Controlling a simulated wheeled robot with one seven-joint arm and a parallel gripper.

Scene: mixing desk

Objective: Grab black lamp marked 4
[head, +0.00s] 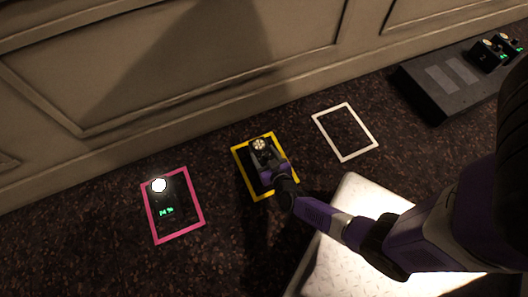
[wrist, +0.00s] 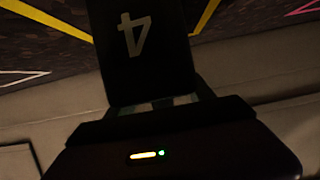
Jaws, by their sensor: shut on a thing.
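The black lamp marked 4 (wrist: 155,65) fills the upper middle of the wrist view, with a pale number 4 on its face. In the head view the lamp (head: 259,144) is within the yellow square outline (head: 239,162), its round lens unlit and facing up. My gripper (head: 270,163) reaches it from the lower right and is shut on it. In the wrist view my gripper (wrist: 155,103) meets the lamp's near end. The arm hides part of the lamp in the head view. I cannot tell whether it touches the floor.
A lit lamp with green digits (head: 160,187) stands in the pink outline (head: 201,208) at left. The white outline (head: 372,139) is empty. A black case (head: 437,103) at upper right bears small black devices (head: 487,55). The panelled wall (head: 180,70) runs behind.

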